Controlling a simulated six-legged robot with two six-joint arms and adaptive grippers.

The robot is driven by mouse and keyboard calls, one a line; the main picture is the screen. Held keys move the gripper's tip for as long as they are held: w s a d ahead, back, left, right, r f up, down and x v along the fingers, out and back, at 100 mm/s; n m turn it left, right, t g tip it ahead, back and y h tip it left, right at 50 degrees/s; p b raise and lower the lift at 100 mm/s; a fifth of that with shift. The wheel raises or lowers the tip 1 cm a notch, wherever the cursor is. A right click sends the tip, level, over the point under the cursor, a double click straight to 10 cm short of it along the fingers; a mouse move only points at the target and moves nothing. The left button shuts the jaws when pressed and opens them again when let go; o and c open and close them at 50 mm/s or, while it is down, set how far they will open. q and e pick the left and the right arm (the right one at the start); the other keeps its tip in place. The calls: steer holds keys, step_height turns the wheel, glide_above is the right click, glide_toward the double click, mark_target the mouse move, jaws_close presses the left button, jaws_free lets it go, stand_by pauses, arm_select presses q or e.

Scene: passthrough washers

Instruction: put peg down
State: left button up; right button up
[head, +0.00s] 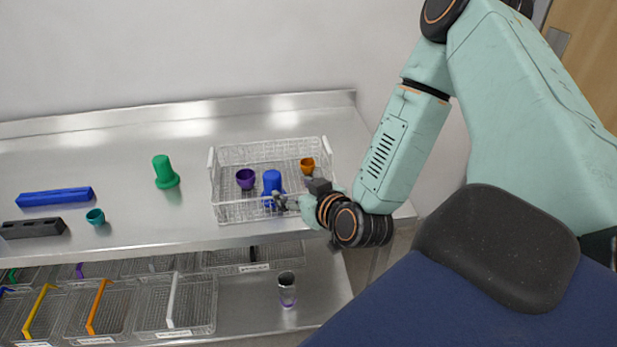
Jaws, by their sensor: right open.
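A blue peg (271,181) stands upright in the wire basket (232,211) on the steel counter. My right gripper (281,201) is open at the basket's front side, close to the lower part of the blue peg. Its fingers partly cover the peg's base, and I cannot tell whether they touch it. My left gripper is not in view.
The basket also holds a purple cup (245,179) and an orange cup (307,165). A teal cup (95,216), a blue bar (55,196) and a dark slotted block (34,228) lie at the left.

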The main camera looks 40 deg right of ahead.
steer(key=s+a+f+n+g+y, duration=0.1)
steer(key=s+a+f+g+y, duration=0.1)
steer(key=s+a+f+g, duration=0.75)
steer(key=s+f, duration=0.3)
steer(key=s, duration=0.6)
steer(key=s+a+f+g, duration=0.2)
steer(key=s+f+g, duration=0.2)
steer(key=s, duration=0.6)
steer(key=shift+s+f, duration=0.25)
steer(key=shift+f, duration=0.5)
